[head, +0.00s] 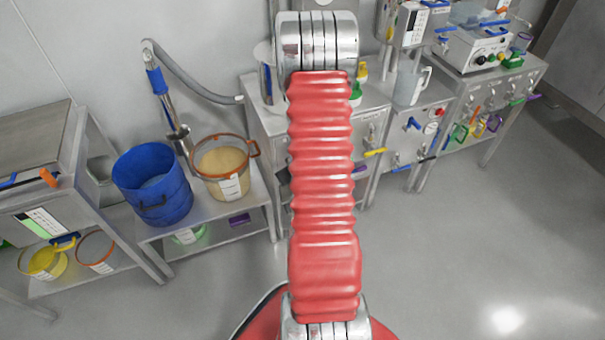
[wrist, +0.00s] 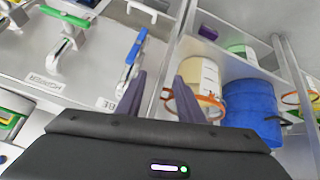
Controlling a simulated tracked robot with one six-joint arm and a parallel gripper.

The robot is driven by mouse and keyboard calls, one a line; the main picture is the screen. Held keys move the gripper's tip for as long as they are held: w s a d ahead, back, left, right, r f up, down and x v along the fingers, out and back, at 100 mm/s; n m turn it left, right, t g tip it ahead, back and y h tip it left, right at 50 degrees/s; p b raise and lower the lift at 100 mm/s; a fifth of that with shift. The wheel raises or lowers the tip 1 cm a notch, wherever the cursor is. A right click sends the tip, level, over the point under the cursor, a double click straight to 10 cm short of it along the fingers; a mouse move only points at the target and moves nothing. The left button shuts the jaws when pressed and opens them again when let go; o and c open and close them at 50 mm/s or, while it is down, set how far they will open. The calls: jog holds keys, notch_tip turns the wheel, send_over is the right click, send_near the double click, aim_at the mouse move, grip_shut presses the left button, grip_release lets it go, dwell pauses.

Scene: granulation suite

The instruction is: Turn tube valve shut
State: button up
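In the wrist view, a valve with a blue lever handle (wrist: 136,46) sits on a grey panel, above a label ending in "BE" (wrist: 105,104). Its handle slants up to the right, roughly in line with the metal stem under it. My gripper (wrist: 158,86) has two dark fingers with a clear gap between them and nothing in it. The left finger is close to the lower end of the blue-handled valve; whether it touches cannot be told. In the head view my red arm hides the gripper, and I cannot tell which valve there is this one.
A green-handled valve (wrist: 61,42) is beside it on the panel. A shelf holds a blue bucket (head: 153,184) and an orange-rimmed tub (head: 222,168). A grey hose (head: 190,88) hangs behind. A bench with a jug (head: 408,85) stands right of my arm. The right floor is clear.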

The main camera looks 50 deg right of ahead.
jog(key=s+d+f+t, duration=0.2)
jog(key=f, duration=0.3)
jog(key=s+d+f+t, duration=0.1)
jog(key=s+d+f, duration=0.1)
jog(key=f, duration=0.3)
jog(key=s+a+m+t+h, duration=0.2)
jog(key=s+t+h, duration=0.3)
jog(key=s+t, duration=0.1)
jog(key=shift+a+m, duration=0.2)
jog(key=shift+m, duration=0.1)
jog(key=x, duration=1.3)
jog(key=shift+w+d+r, duration=0.1)
jog(key=shift+w+d, duration=0.1)
jog(key=shift+w, duration=0.1)
jog(key=shift+c, duration=0.7)
grip_shut()
